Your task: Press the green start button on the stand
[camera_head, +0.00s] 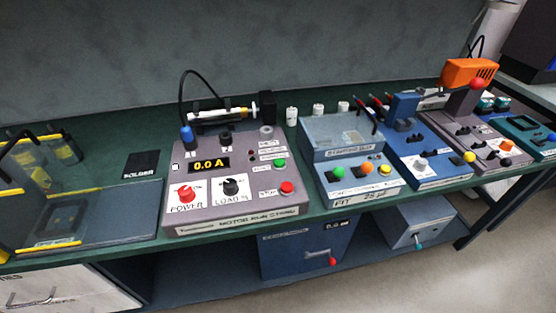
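The motor run stand (236,211) is a grey-mauve console on the green bench, left of centre. Its green button (279,163) is on the right side of the sloped face, above a red button (287,187). The stand's display (209,165) reads 0.0 A. A red POWER knob (185,194) and a black LOAD knob (231,187) are below the display. Another green button (310,174) is on the blue console to the right. Neither of my grippers is in view, and nothing covers the motor stand's green button.
A syringe-like tube (222,116) and a black cable (183,88) are behind the stand. Blue consoles (352,188) and an orange-topped device (470,72) stand to the right. A clear yellow-edged enclosure (110,215) is at left. Blue boxes (300,252) sit on the shelf below.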

